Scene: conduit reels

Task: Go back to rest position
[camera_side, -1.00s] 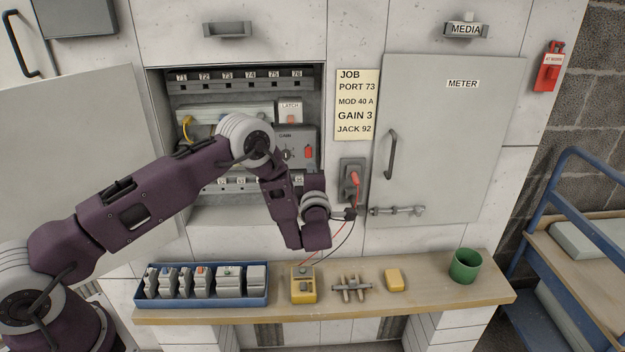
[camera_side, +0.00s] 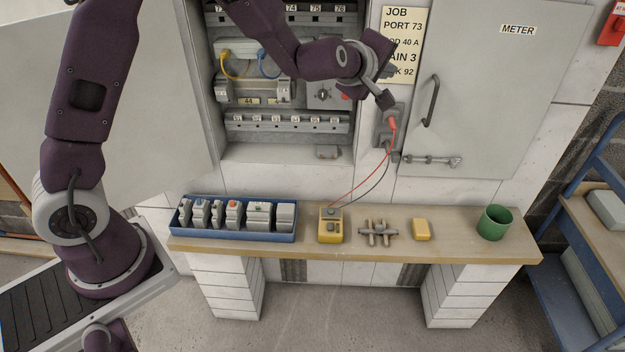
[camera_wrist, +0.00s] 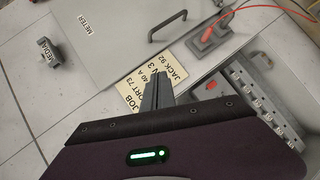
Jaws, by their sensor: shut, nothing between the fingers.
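My gripper (camera_side: 384,98) is in the side view, in front of the wall just right of the open cabinet and close to the socket plate. Its dark fingers (camera_wrist: 157,88) are together and empty in the wrist view, in front of the job card (camera_wrist: 150,85). My arm rises out of the top of the side view and comes back down across the cabinet. A red plug (camera_side: 392,124) sits in the socket plate (camera_side: 380,130), below the gripper and apart from the fingers in the wrist view.
The open cabinet (camera_side: 285,152) has modules inside. The METER door (camera_side: 490,95) is closed. Red and black leads run to a yellow meter (camera_side: 330,232) on the bench (camera_side: 460,250), with a blue tray (camera_side: 240,238), yellow block (camera_side: 421,229) and green cup (camera_side: 494,222).

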